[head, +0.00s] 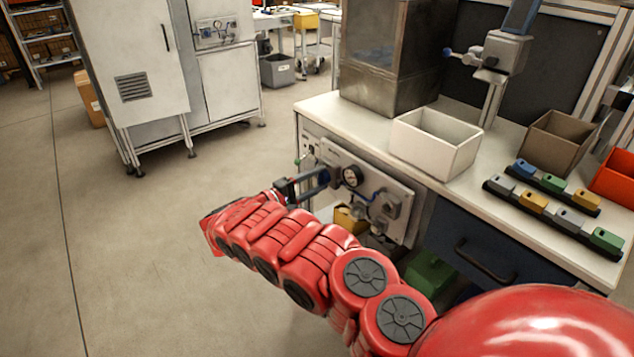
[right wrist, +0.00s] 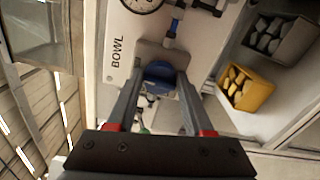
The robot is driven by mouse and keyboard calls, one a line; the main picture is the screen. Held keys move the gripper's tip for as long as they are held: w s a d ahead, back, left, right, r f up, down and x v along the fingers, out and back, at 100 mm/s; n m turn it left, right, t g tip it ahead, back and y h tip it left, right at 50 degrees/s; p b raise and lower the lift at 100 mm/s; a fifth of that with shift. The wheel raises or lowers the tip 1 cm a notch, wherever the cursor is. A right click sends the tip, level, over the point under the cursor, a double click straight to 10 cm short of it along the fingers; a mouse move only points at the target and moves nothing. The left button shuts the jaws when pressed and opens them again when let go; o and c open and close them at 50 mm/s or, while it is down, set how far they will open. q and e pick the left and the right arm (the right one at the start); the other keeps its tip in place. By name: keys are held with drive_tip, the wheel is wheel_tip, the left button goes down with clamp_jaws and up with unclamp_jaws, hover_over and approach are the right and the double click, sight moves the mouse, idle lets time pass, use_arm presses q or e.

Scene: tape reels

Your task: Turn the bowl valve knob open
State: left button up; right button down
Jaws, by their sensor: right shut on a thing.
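The bowl valve knob (right wrist: 159,71) is blue and sits on the pale panel beside the printed word BOWL in the right wrist view. My right gripper (right wrist: 160,82) is shut on the knob, with one dark finger on each side of it. In the head view my right gripper (head: 318,180) reaches the left part of the valve panel (head: 402,226) on the bench front. The arm and fingers hide most of the knob there, and its turn angle cannot be told. My left gripper is not in view.
A round gauge (head: 352,176) sits just right of the gripper on the panel. Below are a yellow bin (right wrist: 250,90) and a grey bin (right wrist: 280,42) holding parts. A white bin (head: 436,142) stands on the bench top (head: 330,112). The floor at left is clear.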

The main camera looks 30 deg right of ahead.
drive_tip(key=shift+f, duration=0.1)
idle(0.3)
drive_tip(key=shift+c, duration=1.5)
unclamp_jaws()
drive_tip(key=shift+a, duration=0.1)
drive_tip(key=s+a, duration=0.1)
drive_tip(key=a, duration=1.6)
drive_tip(key=shift+s, duration=0.15)
drive_tip(key=shift+a, duration=0.1)
